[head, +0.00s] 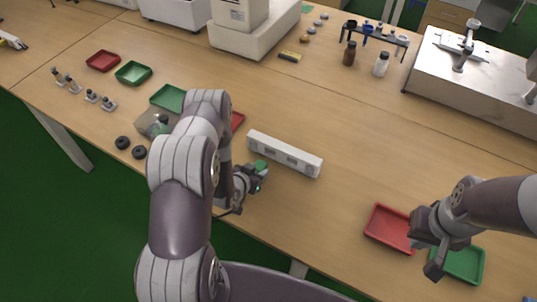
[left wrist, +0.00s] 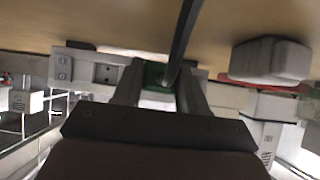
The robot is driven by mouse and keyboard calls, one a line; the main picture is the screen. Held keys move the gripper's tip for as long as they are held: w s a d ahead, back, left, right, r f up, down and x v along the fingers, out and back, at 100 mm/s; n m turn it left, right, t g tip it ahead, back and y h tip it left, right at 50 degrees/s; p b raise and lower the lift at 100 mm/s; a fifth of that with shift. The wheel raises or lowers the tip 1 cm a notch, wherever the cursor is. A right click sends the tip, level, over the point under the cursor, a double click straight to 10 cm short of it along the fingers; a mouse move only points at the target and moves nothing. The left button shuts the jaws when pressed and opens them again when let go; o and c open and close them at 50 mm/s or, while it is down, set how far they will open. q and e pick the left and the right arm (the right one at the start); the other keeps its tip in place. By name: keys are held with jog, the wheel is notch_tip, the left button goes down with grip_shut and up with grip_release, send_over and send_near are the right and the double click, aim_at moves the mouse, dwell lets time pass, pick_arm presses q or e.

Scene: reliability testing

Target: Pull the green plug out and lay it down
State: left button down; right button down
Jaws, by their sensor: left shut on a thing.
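The white power strip (head: 285,154) lies on the table, with sockets on its face. The green plug (head: 261,167) is at the near side of the strip, left of its middle. My left gripper (head: 258,180) is shut on it. In the left wrist view the green plug (left wrist: 155,75) shows between the fingers, with the strip (left wrist: 90,68) behind it and a dark cable or rod passing in front. I cannot tell whether the plug is in a socket. My right gripper (head: 430,255) is open and empty above the green tray at the right.
A red tray (head: 390,228) and a green tray (head: 462,262) lie at the right front. More trays, several small metal parts and black rings (head: 122,142) lie at the left. Bottles (head: 381,65) and a rack stand at the back.

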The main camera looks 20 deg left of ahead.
pick_arm(q)
jog(key=shift+f+b, duration=0.65)
jog(key=shift+f, duration=0.15)
jog(key=c, duration=0.5)
grip_release()
jog(key=v, duration=1.2)
jog(key=shift+s+r, duration=0.25)
jog(key=shift+s, duration=0.05)
jog(key=shift+f, duration=0.1)
